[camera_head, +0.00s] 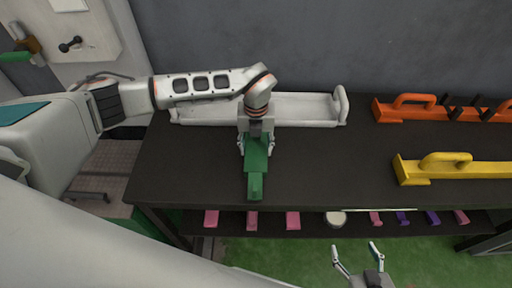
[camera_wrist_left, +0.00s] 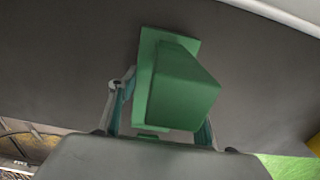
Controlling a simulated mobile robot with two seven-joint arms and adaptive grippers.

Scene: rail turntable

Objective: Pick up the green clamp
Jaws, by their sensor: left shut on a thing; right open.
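The green clamp (camera_head: 256,178) is at the dark table's left part, in front of the white tray-like piece. My left gripper (camera_head: 257,148) is over it from above, with one finger on each side, shut on it. In the left wrist view the green clamp (camera_wrist_left: 180,90) sits between the fingers of my left gripper (camera_wrist_left: 162,122). I cannot tell whether the clamp still touches the table. My right gripper (camera_head: 358,256) is open and empty, low in front of the table, over the green floor.
The dark table (camera_head: 330,165) is clear right of the clamp. The white piece (camera_head: 305,108) lies behind it. An orange piece (camera_head: 400,110) and a yellow piece (camera_head: 440,170) lie at right. A lower shelf holds pink blocks (camera_head: 293,220), purple ones and a round pale item (camera_head: 336,218).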

